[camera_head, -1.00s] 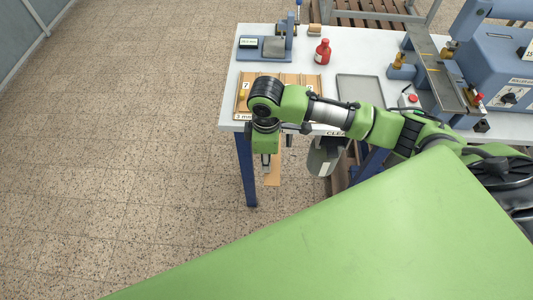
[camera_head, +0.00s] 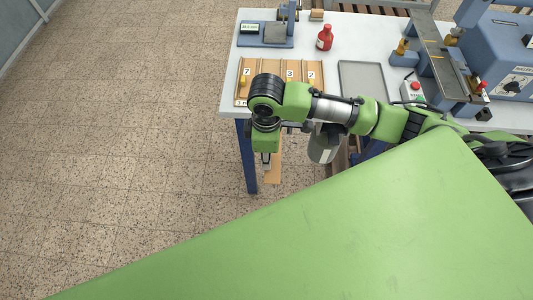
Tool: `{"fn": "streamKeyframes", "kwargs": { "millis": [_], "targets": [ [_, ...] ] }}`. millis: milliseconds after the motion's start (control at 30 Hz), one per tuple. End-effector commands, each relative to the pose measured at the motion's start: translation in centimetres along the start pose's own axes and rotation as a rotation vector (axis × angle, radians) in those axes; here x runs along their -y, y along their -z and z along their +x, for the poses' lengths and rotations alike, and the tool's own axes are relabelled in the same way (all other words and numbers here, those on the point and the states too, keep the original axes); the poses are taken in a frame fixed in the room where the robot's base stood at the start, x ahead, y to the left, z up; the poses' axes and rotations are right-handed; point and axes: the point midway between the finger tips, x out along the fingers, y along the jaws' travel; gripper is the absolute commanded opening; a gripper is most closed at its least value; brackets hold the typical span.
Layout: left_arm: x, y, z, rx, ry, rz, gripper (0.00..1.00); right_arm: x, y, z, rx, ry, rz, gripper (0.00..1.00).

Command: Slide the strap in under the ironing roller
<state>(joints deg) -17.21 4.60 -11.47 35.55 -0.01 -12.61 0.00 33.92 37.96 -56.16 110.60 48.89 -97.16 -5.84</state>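My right arm comes in from the right, with its gripper (camera_head: 266,160) pointing down in front of the bench's near edge. A flat tan strap (camera_head: 273,167) hangs at the gripper, apparently held in it; the fingers are small and partly hidden by the wrist. The blue machine (camera_head: 497,58) with a dial stands at the bench's right end. A long grey guide plate (camera_head: 438,60) with brass-coloured fittings runs in front of it. I cannot clearly make out the ironing roller itself. My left gripper is out of view.
On the white bench (camera_head: 348,32) are a wooden tray (camera_head: 265,69) with numbered compartments, a red bottle (camera_head: 324,39), a grey tray (camera_head: 361,74), a blue stamping device (camera_head: 272,33) and a red-button box (camera_head: 413,91). Open floor lies left.

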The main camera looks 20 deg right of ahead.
Motion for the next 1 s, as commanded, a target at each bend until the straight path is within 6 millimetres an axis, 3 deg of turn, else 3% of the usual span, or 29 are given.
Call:
{"fn": "streamKeyframes", "kwargs": {
  "millis": [767, 1000],
  "targets": [
    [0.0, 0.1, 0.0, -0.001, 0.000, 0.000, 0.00, -0.1, 0.1, -3.8, -0.002, -0.002, 0.000, 0.00],
    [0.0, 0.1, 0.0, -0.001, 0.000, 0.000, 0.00, 0.0, 0.0, -4.0, 0.000, 0.000, 0.000, 0.00]
  ]
}}
